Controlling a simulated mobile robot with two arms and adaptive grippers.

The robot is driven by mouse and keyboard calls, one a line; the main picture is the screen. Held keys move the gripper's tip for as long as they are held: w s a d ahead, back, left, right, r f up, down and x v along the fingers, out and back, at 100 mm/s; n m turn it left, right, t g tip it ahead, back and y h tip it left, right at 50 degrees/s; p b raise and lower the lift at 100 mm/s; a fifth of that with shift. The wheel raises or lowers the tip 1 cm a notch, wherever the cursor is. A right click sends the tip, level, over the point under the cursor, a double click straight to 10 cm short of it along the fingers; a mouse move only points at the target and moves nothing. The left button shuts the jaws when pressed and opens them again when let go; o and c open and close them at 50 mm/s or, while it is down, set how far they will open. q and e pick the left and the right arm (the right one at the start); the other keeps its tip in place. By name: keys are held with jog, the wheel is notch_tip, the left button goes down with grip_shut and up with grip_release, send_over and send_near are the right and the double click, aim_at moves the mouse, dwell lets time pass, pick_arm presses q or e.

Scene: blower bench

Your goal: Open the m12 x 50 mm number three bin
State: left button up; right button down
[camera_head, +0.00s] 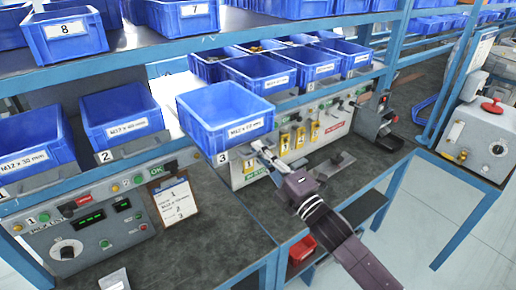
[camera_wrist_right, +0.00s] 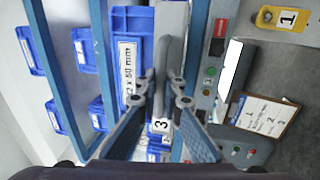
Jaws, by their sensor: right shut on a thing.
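The number three bin (camera_head: 228,104) is a blue open bin with a white label that starts M12. It juts forward past the blue bin (camera_head: 120,115) numbered 2, and it looks empty inside. Its label (camera_wrist_right: 128,75) ends in "50 mm" in the right wrist view, with a "3" tag (camera_wrist_right: 160,126) below. My right gripper (camera_head: 262,150) is at the bin's lower right front corner. In the right wrist view its fingers (camera_wrist_right: 161,88) close on a grey handle (camera_wrist_right: 171,50) along the bin's front. My left gripper is out of view.
A clipboard (camera_head: 175,200) and a control panel (camera_head: 85,232) are left below the bins. Yellow-tagged switches (camera_head: 300,138) and a grey device (camera_head: 378,118) are to the right. Blue bins (camera_head: 70,32) fill the upper shelf. The workbench (camera_head: 215,228) has bare room in front.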

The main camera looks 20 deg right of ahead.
jog(key=shift+w, duration=0.1)
jog(key=c, duration=2.1)
grip_release()
jog(key=shift+f, duration=0.1)
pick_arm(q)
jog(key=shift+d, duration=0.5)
pick_arm(e)
jog(key=v, duration=1.2)
